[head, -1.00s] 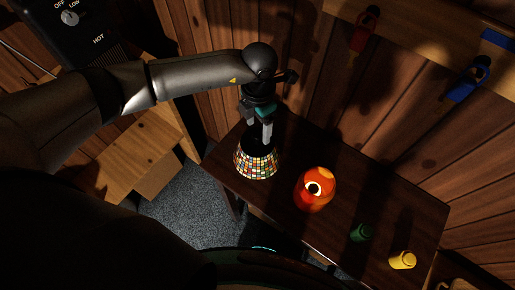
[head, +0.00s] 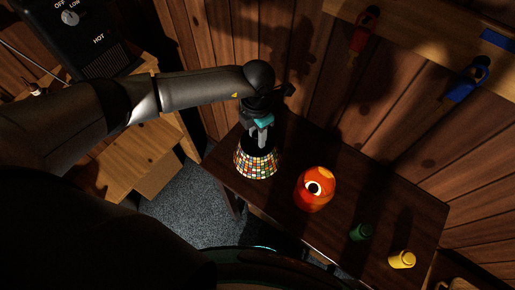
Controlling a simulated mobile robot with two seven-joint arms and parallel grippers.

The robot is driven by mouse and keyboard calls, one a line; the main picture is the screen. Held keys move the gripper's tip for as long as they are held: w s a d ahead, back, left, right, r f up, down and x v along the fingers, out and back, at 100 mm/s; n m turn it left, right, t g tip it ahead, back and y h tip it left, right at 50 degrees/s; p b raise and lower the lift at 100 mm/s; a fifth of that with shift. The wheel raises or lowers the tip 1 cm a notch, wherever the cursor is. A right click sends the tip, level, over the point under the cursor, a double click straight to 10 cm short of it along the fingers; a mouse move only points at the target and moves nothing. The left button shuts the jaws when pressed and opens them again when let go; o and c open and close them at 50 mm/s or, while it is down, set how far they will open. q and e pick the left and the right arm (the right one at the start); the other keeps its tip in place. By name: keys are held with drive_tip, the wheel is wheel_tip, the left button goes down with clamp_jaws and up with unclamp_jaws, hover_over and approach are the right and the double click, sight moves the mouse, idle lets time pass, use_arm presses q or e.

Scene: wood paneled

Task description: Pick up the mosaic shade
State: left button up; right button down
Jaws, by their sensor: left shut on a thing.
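The mosaic shade (head: 256,164) is a cone of multicoloured tiles with a dark opening at its top. It is at the left end of the dark wooden table (head: 330,226). My left gripper (head: 262,140) points down at the shade's top and is shut on its upper rim. The fingers hide part of the rim. I cannot tell whether the shade's base touches the table. My right gripper is not in view.
A green bottle (head: 361,232) and a yellow one (head: 402,259) stand further right. The panelled wall (head: 425,140) rises behind the table. A black heater (head: 98,35) is at the upper left.

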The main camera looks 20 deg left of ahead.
use_arm(q)
clamp_jaws()
idle(0.8)
